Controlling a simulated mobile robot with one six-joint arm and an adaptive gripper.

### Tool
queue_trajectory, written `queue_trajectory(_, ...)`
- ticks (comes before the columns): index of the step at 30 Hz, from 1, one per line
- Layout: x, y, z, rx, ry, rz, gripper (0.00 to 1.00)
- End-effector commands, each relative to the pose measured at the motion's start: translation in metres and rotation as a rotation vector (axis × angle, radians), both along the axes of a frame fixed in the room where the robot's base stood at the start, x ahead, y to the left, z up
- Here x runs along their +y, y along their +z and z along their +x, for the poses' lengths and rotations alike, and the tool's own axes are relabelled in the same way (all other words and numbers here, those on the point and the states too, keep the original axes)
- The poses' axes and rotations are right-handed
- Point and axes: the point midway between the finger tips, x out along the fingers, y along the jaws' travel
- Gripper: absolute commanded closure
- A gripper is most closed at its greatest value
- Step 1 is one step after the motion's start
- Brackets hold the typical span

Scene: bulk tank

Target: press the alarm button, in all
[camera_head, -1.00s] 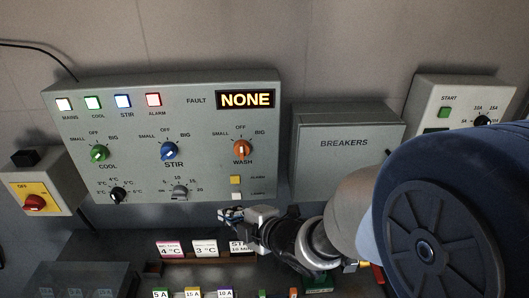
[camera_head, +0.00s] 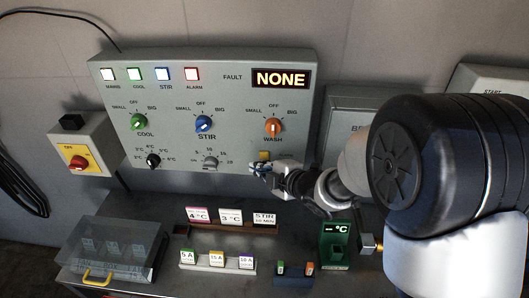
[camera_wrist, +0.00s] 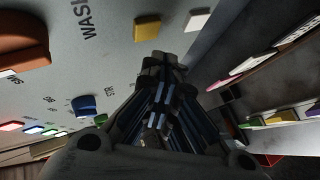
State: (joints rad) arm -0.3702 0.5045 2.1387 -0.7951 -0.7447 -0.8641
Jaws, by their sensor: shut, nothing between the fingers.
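The yellow alarm button (camera_head: 263,155) is low on the right of the grey control panel (camera_head: 225,110), under the orange WASH knob (camera_head: 273,128). It also shows in the wrist view (camera_wrist: 147,28), beside a white button (camera_wrist: 197,19). My gripper (camera_head: 257,168) is shut and empty, just below the yellow button in the head view. In the wrist view its fingertips (camera_wrist: 160,62) point toward the panel below the two buttons; a gap to the yellow button shows there. The ALARM lamp (camera_head: 192,74) is white with a red rim. The display (camera_head: 280,79) reads NONE.
A breakers box (camera_head: 345,105) stands right of the panel, partly hidden by my arm. Below are a card rack (camera_head: 235,226), a fuse holder (camera_head: 215,267), a green meter (camera_head: 335,240) and a clear-lidded box (camera_head: 110,245). A red switch (camera_head: 77,162) is at left.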

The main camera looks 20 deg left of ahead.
Motion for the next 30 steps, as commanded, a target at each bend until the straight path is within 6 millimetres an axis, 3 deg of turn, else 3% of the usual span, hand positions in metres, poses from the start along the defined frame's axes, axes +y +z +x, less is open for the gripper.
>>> queue_trajectory(6, 0.0023, -0.0003, 0.0101, 0.000, 0.000, 0.000, 1.00)
queue_trajectory(30, 0.0025, -0.0002, 0.0104, -0.001, 0.000, 0.001, 1.00)
